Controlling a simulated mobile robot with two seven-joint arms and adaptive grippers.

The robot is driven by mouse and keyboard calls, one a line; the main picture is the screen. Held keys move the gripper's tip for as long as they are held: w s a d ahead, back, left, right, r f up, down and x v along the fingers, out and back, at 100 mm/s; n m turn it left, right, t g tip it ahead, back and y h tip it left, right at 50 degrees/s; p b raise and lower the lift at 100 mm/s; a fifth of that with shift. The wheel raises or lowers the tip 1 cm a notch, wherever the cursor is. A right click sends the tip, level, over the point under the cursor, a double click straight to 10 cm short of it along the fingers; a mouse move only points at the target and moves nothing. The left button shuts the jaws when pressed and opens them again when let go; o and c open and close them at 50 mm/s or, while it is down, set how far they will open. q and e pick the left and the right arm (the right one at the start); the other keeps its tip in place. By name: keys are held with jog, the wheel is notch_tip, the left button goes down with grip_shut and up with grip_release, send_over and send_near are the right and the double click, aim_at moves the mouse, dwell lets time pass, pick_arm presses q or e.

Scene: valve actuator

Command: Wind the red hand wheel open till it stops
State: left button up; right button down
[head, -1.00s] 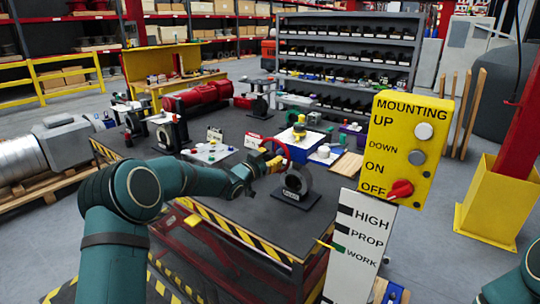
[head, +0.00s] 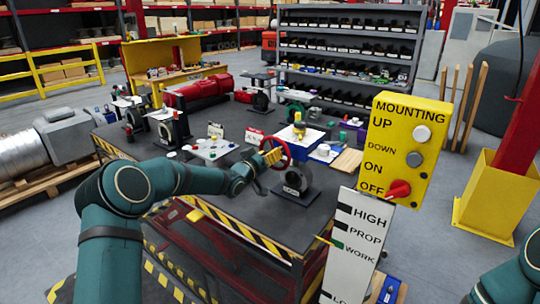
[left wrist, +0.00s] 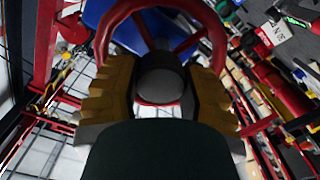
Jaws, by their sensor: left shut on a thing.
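The red hand wheel (head: 284,150) is on the valve actuator, which has a dark round body (head: 297,180), on the dark workbench. In the left wrist view, the wheel's rim and spokes (left wrist: 150,28) show above and between my fingers, with a grey rounded hub (left wrist: 160,82) in the middle. My left gripper (head: 271,157) has yellow-brown fingers and reaches the wheel from the left. In the left wrist view the gripper (left wrist: 158,90) is shut with a finger on each side of the hub; the exact contact is hidden. My right gripper is not in view.
A yellow control panel (head: 398,150) and a white HIGH/PROP/WORK board (head: 352,245) stand in front, right of the actuator. A blue box (head: 300,136) with a yellow part sits behind the wheel. The bench's left front is fairly clear.

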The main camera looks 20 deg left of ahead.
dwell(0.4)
pick_arm(q)
jog(key=o, duration=1.2)
jog(key=shift+d, duration=0.1)
jog(key=v, duration=1.2)
